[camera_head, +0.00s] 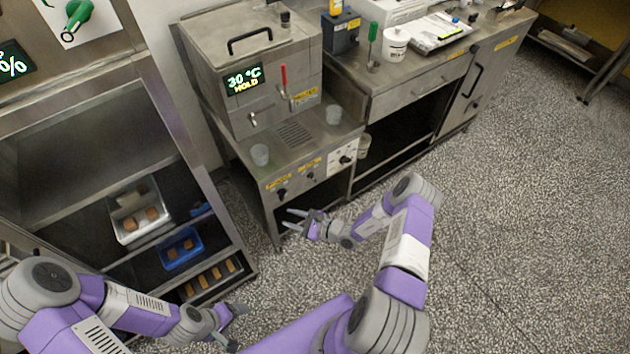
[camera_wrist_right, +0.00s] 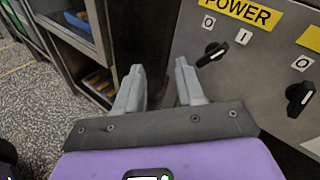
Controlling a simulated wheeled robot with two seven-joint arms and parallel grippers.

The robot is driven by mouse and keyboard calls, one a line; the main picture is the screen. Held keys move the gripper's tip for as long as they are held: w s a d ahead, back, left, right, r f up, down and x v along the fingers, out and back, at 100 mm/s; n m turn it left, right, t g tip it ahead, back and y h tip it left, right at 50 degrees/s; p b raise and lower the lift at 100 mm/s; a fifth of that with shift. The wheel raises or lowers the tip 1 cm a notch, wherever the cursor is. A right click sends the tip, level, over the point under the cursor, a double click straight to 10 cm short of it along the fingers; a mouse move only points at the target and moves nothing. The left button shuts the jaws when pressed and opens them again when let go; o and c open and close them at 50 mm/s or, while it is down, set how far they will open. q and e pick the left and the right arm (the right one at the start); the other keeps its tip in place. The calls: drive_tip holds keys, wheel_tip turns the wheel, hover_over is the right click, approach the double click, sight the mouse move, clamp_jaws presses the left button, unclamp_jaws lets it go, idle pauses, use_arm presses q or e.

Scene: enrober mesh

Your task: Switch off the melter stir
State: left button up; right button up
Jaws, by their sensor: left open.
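The steel melter (camera_head: 255,75) stands at the top centre of the head view, its display reading 30 °C HOLD. Its lower front panel (camera_head: 297,188) carries small black knobs. The right wrist view shows the knob under the POWER label (camera_wrist_right: 212,53) and a second knob (camera_wrist_right: 299,98) to its right. The yellow label (camera_wrist_right: 312,38) above the second knob is cut off and unreadable. My right gripper (camera_head: 289,219) is open and empty, just in front of and below the panel; its fingers (camera_wrist_right: 160,70) touch no knob. My left gripper (camera_head: 238,328) is open, low in the head view.
A shelved steel cabinet (camera_head: 205,190) with trays stands left. A red-handled lever (camera_head: 284,80) is on the melter. A bench (camera_head: 420,85) stands right; the speckled floor (camera_head: 520,200) is clear.

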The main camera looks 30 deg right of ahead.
sight(314, 179)
drive_tip(key=w+d+m+t+h, duration=0.3)
drive_tip(key=d+m+t+h, duration=0.4)
drive_tip(key=d, duration=0.8)
drive_tip(key=shift+n+g+h, duration=0.4)
drive_tip(key=shift+g+h, duration=0.3)
drive_tip(key=shift+g, duration=0.2)
drive_tip(key=w, duration=0.2)
drive_tip(key=w+b, duration=0.1)
drive_tip(key=w, duration=0.1)
drive_tip(key=w+b, duration=0.1)
drive_tip(key=w, duration=0.2)
drive_tip(key=shift+w+a+f, duration=0.1)
drive_tip(key=shift+a, duration=0.2)
